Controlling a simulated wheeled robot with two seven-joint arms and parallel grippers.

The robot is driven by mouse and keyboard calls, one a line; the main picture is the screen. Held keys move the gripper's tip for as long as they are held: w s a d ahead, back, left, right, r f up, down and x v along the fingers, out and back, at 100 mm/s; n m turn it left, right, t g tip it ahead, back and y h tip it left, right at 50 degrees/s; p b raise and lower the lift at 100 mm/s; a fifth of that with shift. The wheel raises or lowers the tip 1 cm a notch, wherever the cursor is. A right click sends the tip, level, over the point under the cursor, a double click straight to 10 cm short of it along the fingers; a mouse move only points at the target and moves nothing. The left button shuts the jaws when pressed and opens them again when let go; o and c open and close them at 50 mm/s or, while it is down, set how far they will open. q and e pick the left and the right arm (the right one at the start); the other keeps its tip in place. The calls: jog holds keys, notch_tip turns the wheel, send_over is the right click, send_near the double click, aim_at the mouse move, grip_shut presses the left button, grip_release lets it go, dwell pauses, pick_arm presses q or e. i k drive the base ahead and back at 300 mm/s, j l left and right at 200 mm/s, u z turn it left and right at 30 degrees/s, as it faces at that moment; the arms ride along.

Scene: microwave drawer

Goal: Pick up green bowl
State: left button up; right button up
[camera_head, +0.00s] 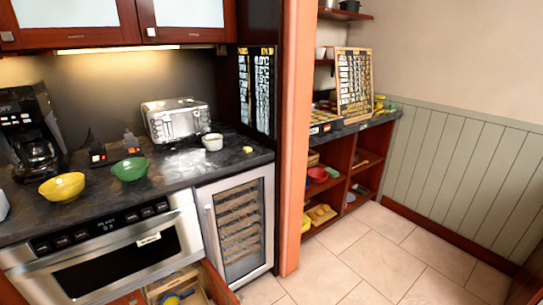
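The green bowl (130,169) stands upright on the dark countertop (180,184), in the left part of the head view. It sits to the right of a yellow bowl (62,187) and in front of the silver toaster. Nothing covers the green bowl. Neither of my grippers shows in this view.
A coffee maker (32,131) stands at the left, a toaster (177,120) at the back, and a white cup (212,142) to the right. Below are a microwave drawer (118,262), an open lower drawer (178,290) and a wine cooler (238,228). The tiled floor at right is clear.

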aim_at(132, 171)
jog(key=u, duration=0.95)
